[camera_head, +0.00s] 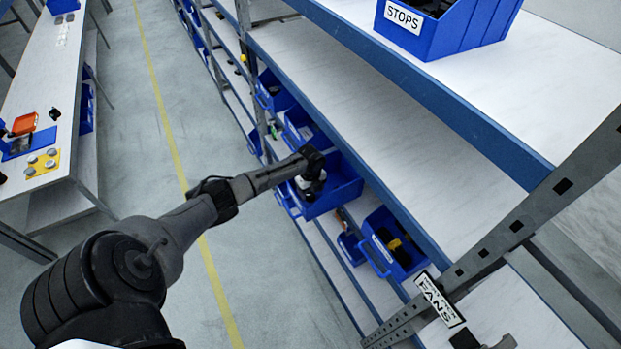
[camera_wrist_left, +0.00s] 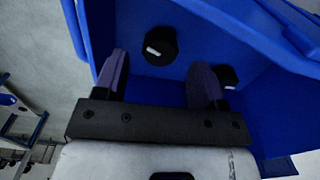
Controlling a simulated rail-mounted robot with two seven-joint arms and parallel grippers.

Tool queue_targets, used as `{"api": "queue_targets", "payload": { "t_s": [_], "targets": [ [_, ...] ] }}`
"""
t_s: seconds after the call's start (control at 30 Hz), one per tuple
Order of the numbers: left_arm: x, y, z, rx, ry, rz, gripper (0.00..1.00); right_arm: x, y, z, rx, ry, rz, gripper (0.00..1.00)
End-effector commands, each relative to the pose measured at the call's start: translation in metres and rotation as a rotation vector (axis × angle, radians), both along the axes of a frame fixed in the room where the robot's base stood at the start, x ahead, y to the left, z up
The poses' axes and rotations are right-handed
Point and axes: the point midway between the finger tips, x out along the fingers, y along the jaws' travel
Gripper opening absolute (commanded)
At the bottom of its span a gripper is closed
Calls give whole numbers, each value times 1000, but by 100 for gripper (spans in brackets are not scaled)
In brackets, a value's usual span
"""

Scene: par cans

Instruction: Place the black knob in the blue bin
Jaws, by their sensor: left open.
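My left gripper (camera_head: 311,182) is at the blue bin (camera_head: 343,187) on the lower shelf of the rack. In the left wrist view the gripper (camera_wrist_left: 160,68) is open, its two dark purple fingers apart and pointing into the blue bin (camera_wrist_left: 265,115). A black knob (camera_wrist_left: 160,46) with a white mark shows beyond and between the fingertips, inside the bin's outline. A second black knob (camera_wrist_left: 228,77) with a white mark lies beside the right finger, partly hidden by it. I cannot tell if either knob touches a finger. My right gripper is not in view.
Other blue bins stand along the lower shelf, one with black and yellow items (camera_head: 398,250). A bin labelled STOPS (camera_head: 440,25) is above. A workbench (camera_head: 35,90) stands at left. The aisle floor (camera_head: 180,110) is clear.

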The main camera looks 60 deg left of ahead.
Motion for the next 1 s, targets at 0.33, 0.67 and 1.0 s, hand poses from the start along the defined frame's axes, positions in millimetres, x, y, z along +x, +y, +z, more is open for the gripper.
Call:
{"api": "queue_targets", "payload": {
  "t_s": [0.33,0.67,1.0],
  "targets": [
    [0,1,66,4,-3,-2,64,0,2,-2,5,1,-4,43],
    [0,1,112,1,-1,0,64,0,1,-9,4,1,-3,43],
    [0,1,124,0,0,2,64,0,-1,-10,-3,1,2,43]
  ]
}}
